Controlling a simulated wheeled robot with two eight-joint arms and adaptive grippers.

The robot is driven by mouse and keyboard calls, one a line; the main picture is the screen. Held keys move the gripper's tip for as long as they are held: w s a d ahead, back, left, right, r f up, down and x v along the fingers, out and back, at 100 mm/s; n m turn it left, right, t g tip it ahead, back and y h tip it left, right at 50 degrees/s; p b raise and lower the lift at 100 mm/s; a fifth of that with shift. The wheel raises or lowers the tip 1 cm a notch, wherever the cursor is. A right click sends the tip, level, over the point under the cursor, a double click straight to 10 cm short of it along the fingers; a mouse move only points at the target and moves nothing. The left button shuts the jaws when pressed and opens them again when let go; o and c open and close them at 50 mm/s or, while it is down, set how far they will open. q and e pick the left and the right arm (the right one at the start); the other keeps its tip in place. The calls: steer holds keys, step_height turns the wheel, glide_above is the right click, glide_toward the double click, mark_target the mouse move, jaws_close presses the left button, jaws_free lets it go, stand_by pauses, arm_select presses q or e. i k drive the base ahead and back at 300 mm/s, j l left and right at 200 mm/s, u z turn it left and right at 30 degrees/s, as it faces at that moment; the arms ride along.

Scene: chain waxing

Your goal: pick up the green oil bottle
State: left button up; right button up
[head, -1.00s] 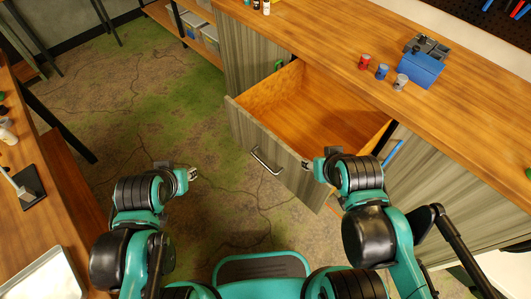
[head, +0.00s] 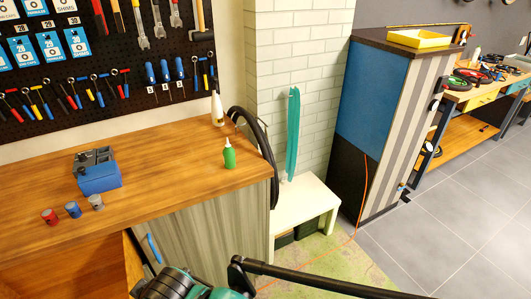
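The green oil bottle (head: 229,155) stands upright on the wooden counter near its right end, with a pale nozzle on top. My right arm shows at the bottom of the head view, below the counter's front edge and well short of the bottle. Its gripper is out of the picture or hidden. My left gripper is not in the frame.
A blue box (head: 98,174) and red, blue and grey cans (head: 73,210) stand left on the counter (head: 160,160). A white bottle (head: 217,109) stands behind the green one. A black tire (head: 262,145) hangs over the counter's right end. A white bench (head: 300,205) is beyond.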

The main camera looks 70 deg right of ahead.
mark_target(229, 155)
steer(key=z, duration=1.95)
steer(key=i+l, duration=0.15)
steer(key=k+z, duration=0.05)
